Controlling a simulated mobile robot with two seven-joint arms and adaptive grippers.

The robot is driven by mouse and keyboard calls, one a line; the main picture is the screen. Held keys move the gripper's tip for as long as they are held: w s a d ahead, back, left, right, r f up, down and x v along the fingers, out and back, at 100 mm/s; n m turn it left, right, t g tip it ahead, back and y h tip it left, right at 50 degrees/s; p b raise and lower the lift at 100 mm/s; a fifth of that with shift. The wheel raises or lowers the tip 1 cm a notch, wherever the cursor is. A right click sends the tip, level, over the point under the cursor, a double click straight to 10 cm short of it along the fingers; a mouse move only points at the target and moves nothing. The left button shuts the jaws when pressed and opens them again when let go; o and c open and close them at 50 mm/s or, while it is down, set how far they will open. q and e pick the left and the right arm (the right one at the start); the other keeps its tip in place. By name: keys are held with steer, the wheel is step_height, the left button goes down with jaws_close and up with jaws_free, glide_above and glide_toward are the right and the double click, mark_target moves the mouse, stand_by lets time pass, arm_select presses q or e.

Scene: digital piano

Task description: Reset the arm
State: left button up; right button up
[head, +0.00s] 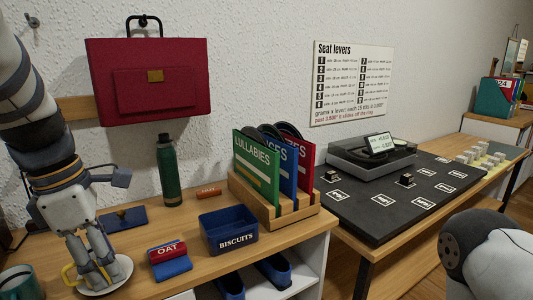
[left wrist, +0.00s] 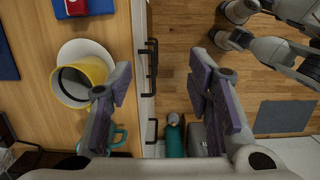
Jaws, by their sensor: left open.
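My left gripper (head: 92,272) hangs down over the left end of the wooden shelf top, its arm coming in from the upper left. In the left wrist view the gripper (left wrist: 160,85) has its purple-padded fingers wide apart with nothing between them. A yellow mug (left wrist: 88,74) on a white saucer (left wrist: 68,92) lies just beyond the left finger, outside the jaws. In the head view the gripper hides most of the mug; its yellow handle (head: 67,274) shows. A rounded link of my right arm is at the lower right; its gripper is not seen.
A teal mug (head: 18,283) stands at the left edge. A blue biscuits bin (head: 228,240), oat packet (head: 168,252), green bottle (head: 169,172) and record rack (head: 297,221) share the shelf top (head: 215,274). A red case (head: 150,100) hangs above. Open floor (left wrist: 190,20) lies beyond the shelf edge.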

arm_select(q)
steer(key=s+a+f+m+g+y, duration=0.2)
steer(key=s+f+m, duration=0.4)
steer(key=f, duration=0.7)
steer(key=s+a+f+m+g+y, duration=0.15)
steer(key=s+f+m, duration=0.45)
steer(key=f, duration=0.6)
steer(key=s+d+f+m, duration=0.2)
steer(key=s+m, duration=0.2)
steer(key=s, duration=0.1)
steer(key=s+d+f+m+h, duration=0.1)
steer(key=s+d+f+m, duration=0.1)
steer(key=s+f+m, duration=0.1)
steer(key=s+d+f+m+t+h, duration=0.1)
steer(key=s+d+f+m, duration=0.1)
steer(key=s, duration=0.6)
steer(key=f+m, duration=0.1)
steer(key=m, duration=0.1)
steer(key=shift+d+m, duration=0.4)
